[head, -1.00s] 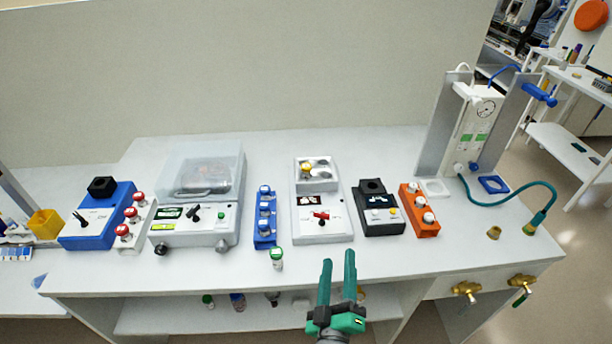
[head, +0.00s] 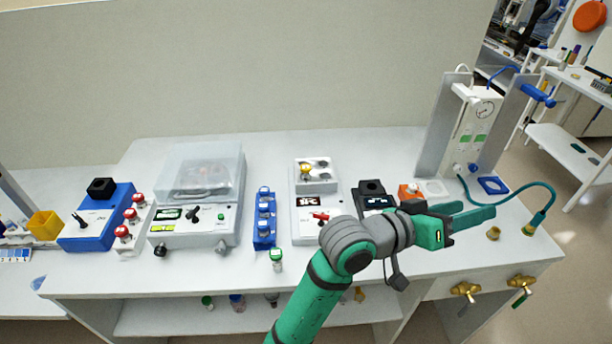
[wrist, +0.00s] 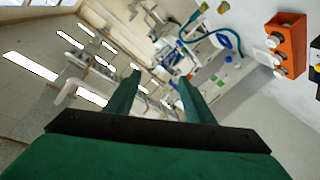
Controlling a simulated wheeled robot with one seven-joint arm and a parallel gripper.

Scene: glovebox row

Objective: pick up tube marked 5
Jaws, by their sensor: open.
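No number 5 is legible on any tube, so I cannot tell which tube is marked 5. Capped tubes stand in several places in the head view: red-capped ones in a white rack (head: 134,235), blue-capped ones in a blue rack (head: 264,236), and a lone green-capped tube (head: 277,259) in front of the blue rack. A yellow-capped tube (head: 306,169) sits in a white device. An orange rack (head: 410,189) is mostly hidden behind my arm; the wrist view shows it with white-capped tubes (wrist: 277,57). My gripper (head: 480,210) is open and empty, over the bench's right part.
A lidded centrifuge (head: 197,232), a black block (head: 371,187) and a blue device (head: 95,232) stand along the bench. A gauge stand (head: 474,125) with a teal hose (head: 545,189) rises at the right. Brass valves (head: 465,291) jut from the front edge.

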